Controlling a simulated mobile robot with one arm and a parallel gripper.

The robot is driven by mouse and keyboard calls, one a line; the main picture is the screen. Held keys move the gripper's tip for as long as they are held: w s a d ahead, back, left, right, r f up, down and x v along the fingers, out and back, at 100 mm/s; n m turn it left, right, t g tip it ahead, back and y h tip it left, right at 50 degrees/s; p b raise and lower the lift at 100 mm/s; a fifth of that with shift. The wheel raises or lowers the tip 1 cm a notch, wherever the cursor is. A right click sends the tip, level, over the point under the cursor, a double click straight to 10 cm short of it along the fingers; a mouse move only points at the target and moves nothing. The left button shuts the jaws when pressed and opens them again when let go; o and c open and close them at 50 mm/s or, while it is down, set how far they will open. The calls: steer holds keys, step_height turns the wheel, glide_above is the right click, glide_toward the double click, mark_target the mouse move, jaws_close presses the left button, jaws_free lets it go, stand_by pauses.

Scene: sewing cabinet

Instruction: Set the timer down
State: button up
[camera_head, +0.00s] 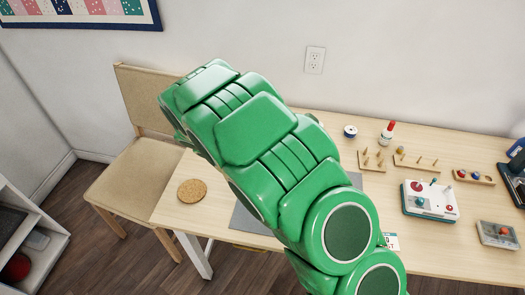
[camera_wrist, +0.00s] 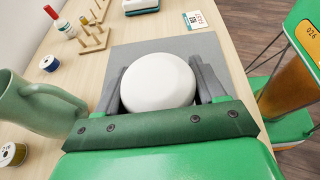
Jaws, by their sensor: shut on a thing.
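The timer (camera_wrist: 158,82) is a smooth white round body in the wrist view; no dial or markings show on it. My gripper (camera_wrist: 160,80) is shut on it, with one dark finger on each side. It is above or on the grey mat (camera_wrist: 210,43); I cannot tell whether it touches. In the head view my green arm hides the gripper and the timer, and only parts of the grey mat (camera_head: 250,221) show beside the arm.
A green mug (camera_wrist: 32,105) and a thread spool (camera_wrist: 13,154) stand left of my gripper. A round cork coaster (camera_head: 192,190) lies at the table's left end. Peg racks (camera_head: 372,162) and a white-and-teal device (camera_head: 430,200) stand to the right. A chair (camera_head: 135,185) adjoins the table.

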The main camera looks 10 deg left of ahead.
steer(key=w+a+r+n+t+y, duration=0.2)
steer(key=w+a+r+n+t, duration=0.45)
steer(key=w+a, duration=0.25)
steer(key=shift+m, duration=0.35)
steer(key=w+a+f, duration=0.1)
steer(key=w+f, duration=0.2)
steer(key=f, duration=0.1)
steer(key=w+a+f, duration=0.1)
steer(key=w+f, duration=0.3)
steer(key=w+a+f, duration=0.2)
steer(key=w+f, duration=0.1)
steer(key=f, duration=0.1)
steer(key=shift+w+f, duration=0.15)
steer(key=shift+w, duration=0.25)
steer(key=shift+w+a+f, duration=0.35)
steer(key=shift+w+f, duration=0.35)
steer(key=shift+f, duration=0.15)
steer(key=shift+w+f, duration=0.15)
steer(key=shift+f, duration=1.55)
